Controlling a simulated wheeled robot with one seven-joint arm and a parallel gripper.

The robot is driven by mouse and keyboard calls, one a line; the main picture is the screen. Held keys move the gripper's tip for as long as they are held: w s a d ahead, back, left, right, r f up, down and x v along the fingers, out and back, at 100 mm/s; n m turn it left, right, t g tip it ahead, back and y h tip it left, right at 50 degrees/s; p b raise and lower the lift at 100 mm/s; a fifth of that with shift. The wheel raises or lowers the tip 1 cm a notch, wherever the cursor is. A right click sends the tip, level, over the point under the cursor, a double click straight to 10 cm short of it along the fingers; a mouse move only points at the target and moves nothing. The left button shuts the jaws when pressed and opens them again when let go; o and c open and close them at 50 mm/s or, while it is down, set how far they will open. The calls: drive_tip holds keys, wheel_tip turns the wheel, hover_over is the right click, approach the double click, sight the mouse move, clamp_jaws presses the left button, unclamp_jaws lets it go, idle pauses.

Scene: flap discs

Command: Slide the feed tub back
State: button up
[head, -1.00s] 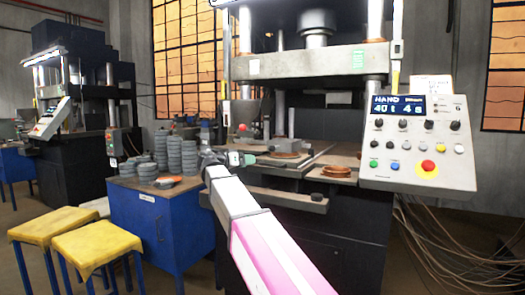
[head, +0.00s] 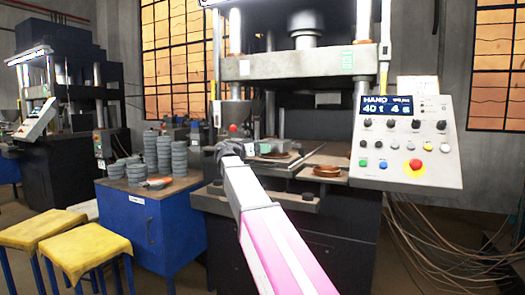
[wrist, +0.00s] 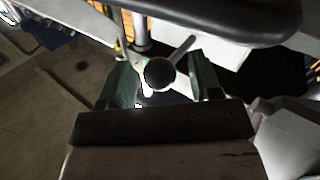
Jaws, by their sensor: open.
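My gripper (head: 262,149) is in front of the press, below and right of this knob in the picture. In the wrist view my gripper (wrist: 162,82) is open, its two green fingers spread apart. A dark round knob (wrist: 158,74) on a pale rod shows between the fingers. I cannot tell whether it lies between them in depth or touches them.
The press table (head: 328,160) holds brown discs (head: 327,171). A control panel (head: 405,140) stands at the right. A blue cabinet (head: 150,228) with stacks of grey discs (head: 165,155) and two yellow stools (head: 88,252) are at the left. Cables lie on the right floor.

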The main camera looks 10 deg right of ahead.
drive_tip(key=shift+w+d, duration=0.15)
drive_tip(key=shift+d, duration=0.2)
clamp_jaws()
drive_tip(key=w+a, duration=1.5)
drive_tip(key=a, duration=0.5)
drive_tip(key=shift+w, duration=0.3)
drive_tip(key=shift+r, duration=0.1)
unclamp_jaws()
drive_tip(key=shift+a, duration=0.1)
drive_tip(key=v, duration=1)
drive_tip(key=shift+s+a, duration=0.15)
drive_tip(key=shift+a, duration=0.2)
